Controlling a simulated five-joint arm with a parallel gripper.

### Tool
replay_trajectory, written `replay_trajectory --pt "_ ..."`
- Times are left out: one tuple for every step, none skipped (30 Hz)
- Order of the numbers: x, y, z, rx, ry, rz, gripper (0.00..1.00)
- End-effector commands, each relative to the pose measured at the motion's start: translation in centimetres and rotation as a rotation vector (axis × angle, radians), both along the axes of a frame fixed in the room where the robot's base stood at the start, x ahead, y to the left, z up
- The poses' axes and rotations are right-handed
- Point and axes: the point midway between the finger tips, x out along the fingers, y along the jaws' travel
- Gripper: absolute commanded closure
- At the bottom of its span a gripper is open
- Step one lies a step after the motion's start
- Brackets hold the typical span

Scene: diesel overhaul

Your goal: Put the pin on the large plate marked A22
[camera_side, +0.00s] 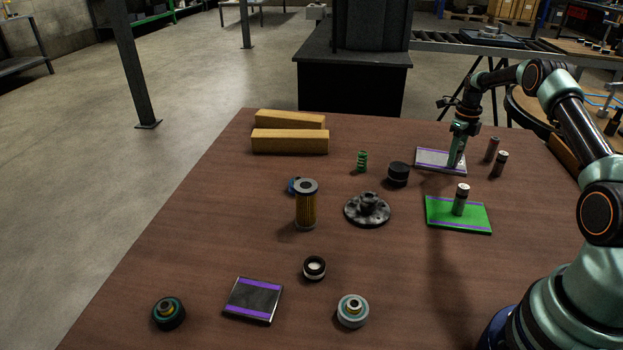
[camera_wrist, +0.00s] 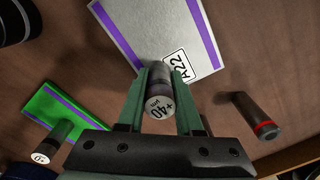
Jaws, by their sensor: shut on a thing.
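The large plate marked A22 (camera_side: 432,157) is pale grey with purple edge stripes and lies toward the back right of the table. Its A22 label shows in the wrist view, where the plate (camera_wrist: 150,32) fills the top middle. My gripper (camera_side: 457,160) is low at the plate's right part. In the wrist view my gripper (camera_wrist: 160,90) is shut on a grey pin (camera_wrist: 159,100) marked +40 µm. The pin's far end overlaps the plate by the label; I cannot tell whether it touches. In the side view my fingers mostly hide this pin.
A green plate (camera_side: 440,218) with purple stripes bears a standing pin (camera_side: 461,199). Two dark pins (camera_side: 492,149) (camera_side: 500,164) stand right of the A22 plate. A black cap (camera_side: 398,174), a green spring (camera_side: 362,161) and a flange (camera_side: 367,209) stand to the left.

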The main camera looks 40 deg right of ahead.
Motion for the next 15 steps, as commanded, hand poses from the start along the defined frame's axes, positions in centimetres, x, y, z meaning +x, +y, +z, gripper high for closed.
replay_trajectory --pt "0.02 -0.01 -0.14 0.000 0.000 0.000 1.00" --pt "0.01 -0.01 -0.22 0.000 0.000 0.000 1.00" --pt "-0.01 0.01 -0.25 0.000 0.000 0.000 0.54" --pt "0.00 0.00 -0.24 0.000 0.000 0.000 0.43" --pt "-0.01 0.00 -0.24 0.000 0.000 0.000 0.36" --pt "-0.01 0.00 -0.23 0.000 0.000 0.000 0.36" --pt "-0.01 0.00 -0.23 0.000 0.000 0.000 0.36" --pt "-0.01 0.00 -0.22 0.000 0.000 0.000 0.36" --pt "-0.01 0.01 -0.22 0.000 0.000 0.000 0.36" --pt "-0.01 0.01 -0.22 0.000 0.000 0.000 0.36" --pt "-0.01 0.00 -0.22 0.000 0.000 0.000 0.36" --pt "-0.01 0.01 -0.22 0.000 0.000 0.000 0.36" --pt "0.00 0.00 -0.21 0.000 0.000 0.000 0.36" --pt "0.00 0.00 -0.16 0.000 0.000 0.000 0.36" --pt "0.00 -0.01 -0.04 0.000 0.000 0.000 0.36"
